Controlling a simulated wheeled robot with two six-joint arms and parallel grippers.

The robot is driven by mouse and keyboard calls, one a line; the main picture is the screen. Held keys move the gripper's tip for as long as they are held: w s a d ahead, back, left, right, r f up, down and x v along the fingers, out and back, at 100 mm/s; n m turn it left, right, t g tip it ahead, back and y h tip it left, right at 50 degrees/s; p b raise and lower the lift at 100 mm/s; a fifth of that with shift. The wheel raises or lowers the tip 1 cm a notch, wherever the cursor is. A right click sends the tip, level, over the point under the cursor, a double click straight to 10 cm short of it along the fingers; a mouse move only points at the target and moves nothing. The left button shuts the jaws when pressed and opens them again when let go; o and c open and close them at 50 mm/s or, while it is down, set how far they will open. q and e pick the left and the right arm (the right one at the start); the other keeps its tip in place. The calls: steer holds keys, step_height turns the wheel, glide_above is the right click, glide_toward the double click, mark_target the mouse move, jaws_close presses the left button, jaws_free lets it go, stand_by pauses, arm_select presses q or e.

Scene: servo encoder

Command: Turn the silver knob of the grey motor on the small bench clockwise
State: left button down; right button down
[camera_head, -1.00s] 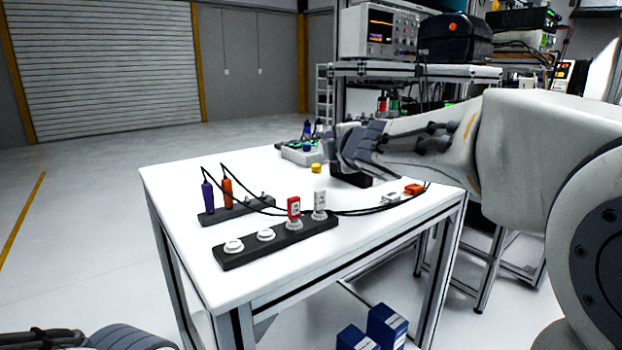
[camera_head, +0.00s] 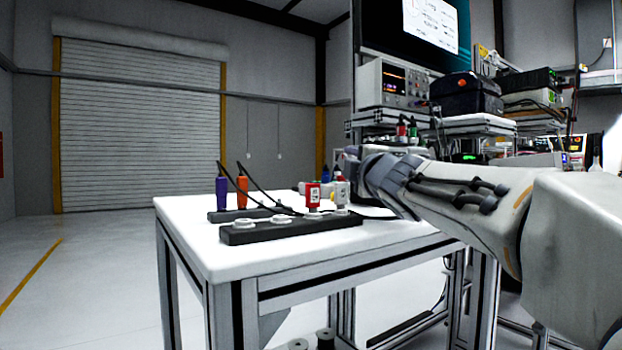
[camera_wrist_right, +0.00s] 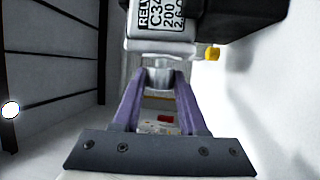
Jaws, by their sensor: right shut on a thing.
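In the right wrist view the silver knob (camera_wrist_right: 160,77) sits between the two purple fingers of my right gripper (camera_wrist_right: 161,80), which is shut on it. The motor body (camera_wrist_right: 167,22), with a black and white printed label, is just beyond the knob at the top. In the head view my right arm comes in from the right over the far side of the small white bench (camera_head: 225,262). There it hides the motor, the knob and the fingertips. My left gripper is not in view.
A black strip (camera_head: 300,232) with white round sockets lies along the bench front. A red plug (camera_head: 312,194) stands in it. A purple plug (camera_head: 222,192) and an orange plug (camera_head: 242,192) stand behind, with black cables. A rack with an oscilloscope (camera_head: 385,82) stands behind.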

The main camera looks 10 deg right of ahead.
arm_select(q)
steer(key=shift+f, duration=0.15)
arm_select(e)
steer(key=shift+d, duration=0.1)
steer(key=shift+c, duration=2.2)
jaws_free()
